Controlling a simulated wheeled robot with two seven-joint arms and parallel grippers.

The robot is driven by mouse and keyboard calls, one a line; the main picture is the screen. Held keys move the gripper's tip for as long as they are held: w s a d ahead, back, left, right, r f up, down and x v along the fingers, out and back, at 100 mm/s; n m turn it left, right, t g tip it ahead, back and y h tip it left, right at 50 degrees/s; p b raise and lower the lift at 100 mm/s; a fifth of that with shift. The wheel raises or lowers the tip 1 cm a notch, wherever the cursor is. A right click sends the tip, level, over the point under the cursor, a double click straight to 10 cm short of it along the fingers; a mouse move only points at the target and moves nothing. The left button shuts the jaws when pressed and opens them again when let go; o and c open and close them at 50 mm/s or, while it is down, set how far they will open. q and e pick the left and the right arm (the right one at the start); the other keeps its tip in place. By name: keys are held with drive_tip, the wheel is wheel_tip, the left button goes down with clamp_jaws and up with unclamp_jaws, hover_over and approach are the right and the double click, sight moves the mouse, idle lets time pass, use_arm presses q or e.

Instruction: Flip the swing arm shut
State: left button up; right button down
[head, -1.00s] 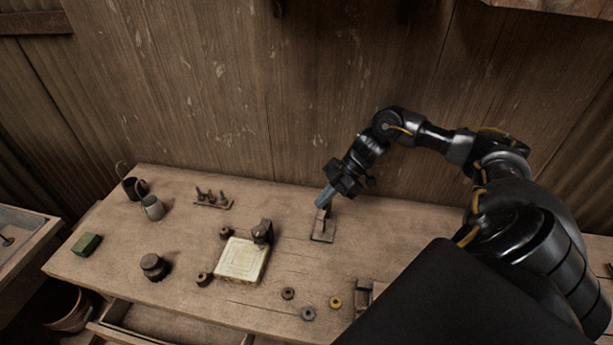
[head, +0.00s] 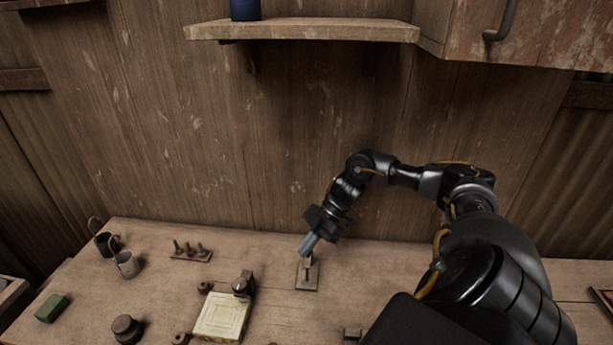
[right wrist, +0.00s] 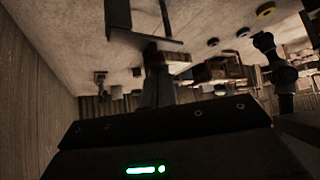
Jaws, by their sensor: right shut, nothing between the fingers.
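A small flat plate (head: 307,281) with a short upright piece (head: 309,266) lies towards the back of the bench; this looks like the swing arm's mount, but it is too small to be sure. My right gripper (head: 304,252) is shut and empty, pointing down just above and behind the upright piece. I cannot tell whether they touch. In the right wrist view, the gripper's fingers (right wrist: 156,82) reach towards a dark plate-like part (right wrist: 119,18). The fingers hide some of the upright piece in the head view. My left gripper is out of view.
A cream tile-like block (head: 220,317) with a dark knob-like part (head: 243,284) at its corner stands left of the plate. A peg rack (head: 191,254), two mugs (head: 126,265) and a green block (head: 51,308) lie farther left. A shelf (head: 305,32) hangs above.

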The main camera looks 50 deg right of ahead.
drive_tip(key=s+a+r+b, duration=0.7)
drive_tip(key=s+a+r, duration=0.1)
drive_tip(key=r, duration=0.5)
drive_tip(key=shift+s+a, duration=0.25)
drive_tip(key=shift+a, duration=0.45)
